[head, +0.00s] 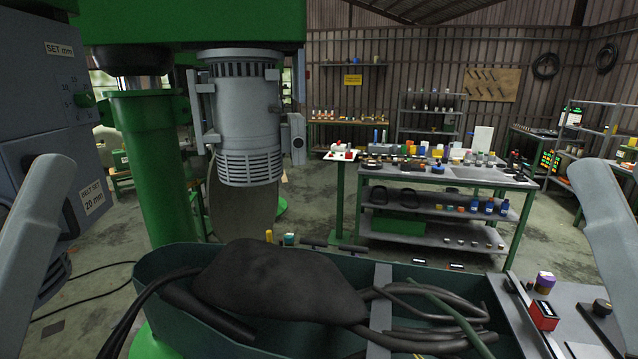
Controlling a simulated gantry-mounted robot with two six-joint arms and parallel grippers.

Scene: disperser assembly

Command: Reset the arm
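A grey link of my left arm (35,225) rises along the left edge of the head view. A grey link of my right arm (608,235) stands at the right edge, roughly mirroring it. Both links are cut off by the picture edges. Neither gripper's fingers show, so I cannot see whether they are open or hold anything. The two arm links are far apart, with the machine and a dark green bin between them.
A green column (155,165) and a grey motor (245,125) stand ahead on the left. A dark green bin (165,262) below holds a black bag (275,282) and hoses (440,305). A red box (543,315) sits at right. A workbench (440,180) stands behind.

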